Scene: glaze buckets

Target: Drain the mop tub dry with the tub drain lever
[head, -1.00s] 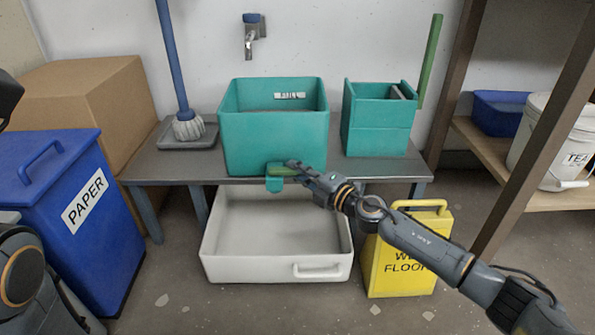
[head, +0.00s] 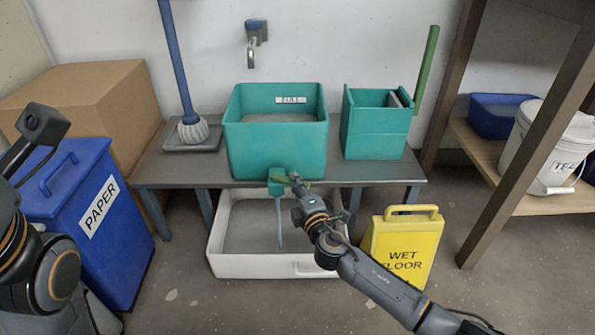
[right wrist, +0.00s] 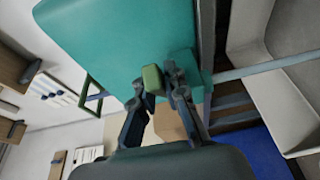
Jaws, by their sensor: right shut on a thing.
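The teal mop tub (head: 275,150) stands on the grey bench with grey water inside, below its white label. A teal drain spout (head: 280,176) sits low on its front. A thin stream of water (head: 280,228) falls from it into the white catch tray (head: 240,271) on the floor, where grey liquid covers the bottom. My right gripper (head: 297,186) is shut on the green drain lever at the spout. In the right wrist view the lever (right wrist: 152,79) shows between its fingertips (right wrist: 158,82). Only parts of my left arm show at the left edge; its fingers are not visible.
A mop (head: 190,130) stands in a grey tray left of the tub. A teal wringer box (head: 375,135) is at its right. A yellow wet-floor sign (head: 402,250) stands close to my right arm. A blue paper bin (head: 110,240) and cardboard box (head: 90,95) are at left.

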